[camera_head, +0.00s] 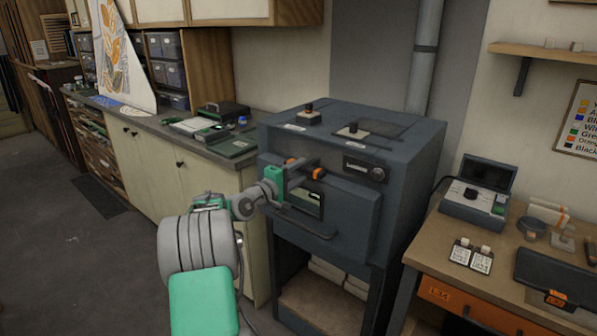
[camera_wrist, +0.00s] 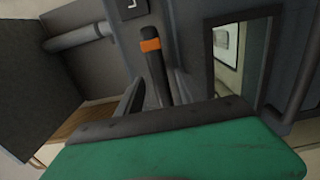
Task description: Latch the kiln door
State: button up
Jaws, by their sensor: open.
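The kiln (camera_head: 412,180) is a dark blue-grey box on a stand in the middle of the head view. Its front door (camera_head: 348,222) has a small window and a bar handle (camera_head: 300,226); it looks flush or nearly so with the body. A black latch lever with an orange band (camera_wrist: 151,46) stands just ahead of my gripper in the wrist view. Orange bands also show at the gripper's fingers in the head view. My gripper (camera_head: 311,171) is open at the upper door front, its fingers around or beside the lever. Contact cannot be told.
A work table (camera_head: 435,240) with an open case (camera_head: 478,190) stands close to the kiln's right. A cabinet counter (camera_head: 170,125) with trays runs along the left. A flue pipe (camera_head: 425,60) rises behind the kiln.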

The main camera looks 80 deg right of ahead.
jog(key=shift+c, duration=0.4)
grip_shut()
dwell(0.9)
